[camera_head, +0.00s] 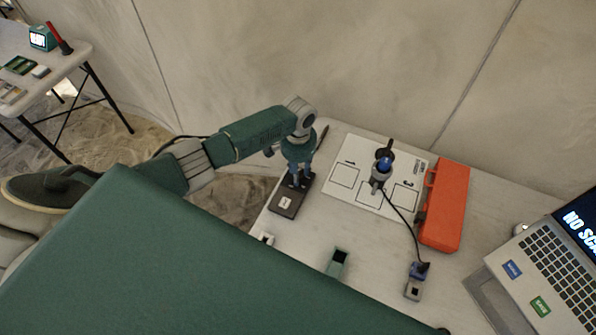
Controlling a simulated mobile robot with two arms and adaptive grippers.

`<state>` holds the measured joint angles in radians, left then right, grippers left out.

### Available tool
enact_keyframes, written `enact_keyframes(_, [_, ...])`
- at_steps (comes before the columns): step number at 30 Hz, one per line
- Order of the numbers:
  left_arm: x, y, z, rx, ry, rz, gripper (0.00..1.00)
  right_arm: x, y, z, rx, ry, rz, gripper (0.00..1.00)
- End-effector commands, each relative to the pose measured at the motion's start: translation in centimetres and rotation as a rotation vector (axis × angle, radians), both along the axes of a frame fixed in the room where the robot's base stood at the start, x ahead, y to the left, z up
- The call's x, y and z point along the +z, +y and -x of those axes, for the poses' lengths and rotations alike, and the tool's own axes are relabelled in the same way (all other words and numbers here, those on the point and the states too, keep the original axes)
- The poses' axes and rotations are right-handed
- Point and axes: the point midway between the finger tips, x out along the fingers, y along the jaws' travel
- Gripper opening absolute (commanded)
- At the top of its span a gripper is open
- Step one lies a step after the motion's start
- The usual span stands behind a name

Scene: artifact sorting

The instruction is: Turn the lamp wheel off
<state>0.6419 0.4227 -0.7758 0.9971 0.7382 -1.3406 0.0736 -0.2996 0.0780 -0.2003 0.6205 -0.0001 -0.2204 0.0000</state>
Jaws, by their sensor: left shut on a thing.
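My left arm reaches in from the left. My left gripper (297,179) points down at the dark flat box (285,207) with a small white label, near the table's left edge. Its fingers are shut at the far part of that box; the small part between them is hidden, and I cannot tell if it is the lamp wheel. A blue and grey lamp-like device (384,165) stands on the white mat (341,197), and a black cable runs from it to a small grey block (413,288). My right gripper is not in view.
An orange case (445,207) lies right of the mat. A laptop (550,262) stands at the right edge. A small green block (338,262) lies near the front. Another table (70,58) stands at the far left. Table surface between the box and the grey block is mostly clear.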

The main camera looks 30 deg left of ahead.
Motion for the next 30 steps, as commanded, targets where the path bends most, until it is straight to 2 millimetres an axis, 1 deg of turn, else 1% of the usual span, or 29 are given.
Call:
enact_keyframes(1, [0.5, 0.0, -0.7, 0.001, -0.017, 0.001, 0.05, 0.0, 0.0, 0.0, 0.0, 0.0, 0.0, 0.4])
enact_keyframes(2, [0.5, 0.0, -0.7, 0.001, -0.017, 0.001, 0.05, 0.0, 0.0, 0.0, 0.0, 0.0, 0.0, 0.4])
enact_keyframes(3, [0.5, 0.0, -0.7, 0.001, -0.017, 0.001, 0.33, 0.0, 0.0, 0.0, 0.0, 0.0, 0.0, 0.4])
enact_keyframes(5, [0.5, 0.0, -0.7, 0.0, -0.017, 0.001, 0.45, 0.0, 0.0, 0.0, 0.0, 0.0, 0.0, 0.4])
enact_keyframes(6, [0.4, 0.0, -0.6, 0.0, -0.016, 0.001, 0.49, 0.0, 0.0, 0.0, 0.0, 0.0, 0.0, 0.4])
enact_keyframes(12, [0.2, 0.0, -0.4, 0.0, -0.009, 0.0, 0.49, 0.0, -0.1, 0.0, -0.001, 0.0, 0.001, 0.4])
enact_keyframes(14, [0.3, 0.0, -0.3, -0.001, -0.008, 0.0, 0.49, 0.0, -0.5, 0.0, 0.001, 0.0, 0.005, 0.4])
enact_keyframes(17, [0.7, 0.0, -0.3, -0.001, -0.006, 0.001, 0.49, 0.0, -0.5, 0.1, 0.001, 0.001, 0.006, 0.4])
enact_keyframes(20, [2.0, 0.1, -0.3, -0.002, -0.008, 0.0, 0.49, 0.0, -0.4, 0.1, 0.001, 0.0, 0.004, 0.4])
enact_keyframes(30, [9.0, 0.1, -0.5, -0.001, -0.011, 0.0, 0.49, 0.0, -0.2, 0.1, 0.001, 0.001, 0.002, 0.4])
